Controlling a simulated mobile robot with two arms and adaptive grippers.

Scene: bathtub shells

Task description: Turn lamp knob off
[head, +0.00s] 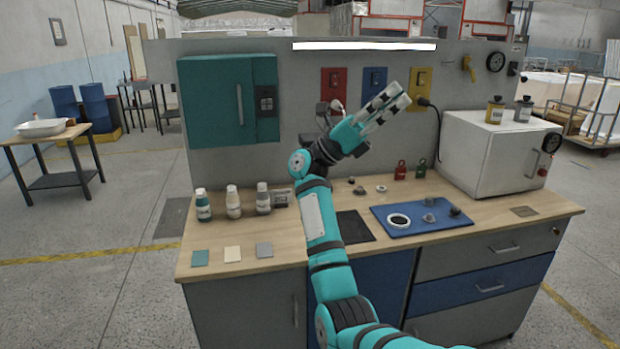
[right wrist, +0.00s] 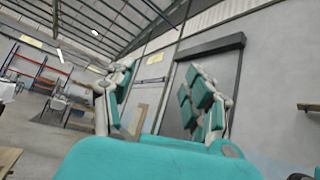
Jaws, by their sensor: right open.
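The lit lamp (head: 365,46) is a long white tube along the top of the grey back panel. A round black dial or knob (head: 495,62) is on the panel's right side; I cannot tell whether it is the lamp's knob. My right gripper (head: 402,96) is raised in front of the panel, left of and below this dial and apart from it. It overlaps the blue and yellow wall plates in the head view. Its fingers are spread and empty, also in the right wrist view (right wrist: 160,92). My left gripper is not in view.
A white box-shaped oven (head: 470,150) with small jars on top stands at the workbench's right end. A teal cabinet (head: 228,98) hangs at left. Bottles (head: 233,202), a blue mat (head: 425,228) and small parts occupy the worktop. A yellow fixture (head: 468,68) sits beside the dial.

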